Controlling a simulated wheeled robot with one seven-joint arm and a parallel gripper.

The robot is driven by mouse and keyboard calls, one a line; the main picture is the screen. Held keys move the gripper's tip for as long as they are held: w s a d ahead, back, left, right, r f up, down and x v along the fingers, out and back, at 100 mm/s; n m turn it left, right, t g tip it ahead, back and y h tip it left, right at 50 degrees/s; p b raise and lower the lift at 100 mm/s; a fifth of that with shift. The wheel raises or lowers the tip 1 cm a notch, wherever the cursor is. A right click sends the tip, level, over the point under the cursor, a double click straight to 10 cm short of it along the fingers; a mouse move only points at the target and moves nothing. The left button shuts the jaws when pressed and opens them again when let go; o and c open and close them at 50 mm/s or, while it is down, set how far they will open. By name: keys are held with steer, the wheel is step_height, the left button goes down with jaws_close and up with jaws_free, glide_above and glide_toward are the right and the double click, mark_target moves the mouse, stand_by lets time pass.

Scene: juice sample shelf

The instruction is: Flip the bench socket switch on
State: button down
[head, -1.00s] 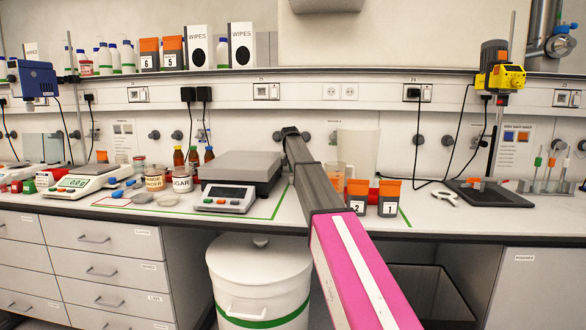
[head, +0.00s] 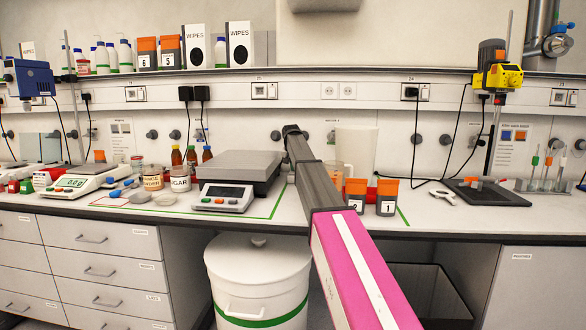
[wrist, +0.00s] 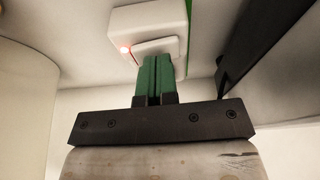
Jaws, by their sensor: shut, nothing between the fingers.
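In the wrist view a white switch box (wrist: 150,22) has a pale rocker plate (wrist: 158,46) and a small lit orange-red lamp (wrist: 125,49) at its left. My gripper (wrist: 160,60) has its green fingers shut together, with nothing between them. The fingertips are at the lower edge of the rocker plate and overlap it in the picture; I cannot tell whether they touch. In the head view my arm reaches across the bench to the back wall, and the fingers and the switch box are hidden behind it.
A pale jug (head: 357,150) and orange-topped boxes (head: 387,197) stand just right of my arm. A balance (head: 238,170) stands to its left. A dark bar (wrist: 275,45) runs close by at the right of the wrist view.

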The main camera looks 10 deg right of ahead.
steer(key=shift+r, duration=0.3)
steer(key=w+a+v, duration=0.1)
steer(key=a+v, duration=0.1)
steer(key=v, duration=1.1)
steer(key=shift+w, duration=0.25)
steer(key=shift+r, duration=0.15)
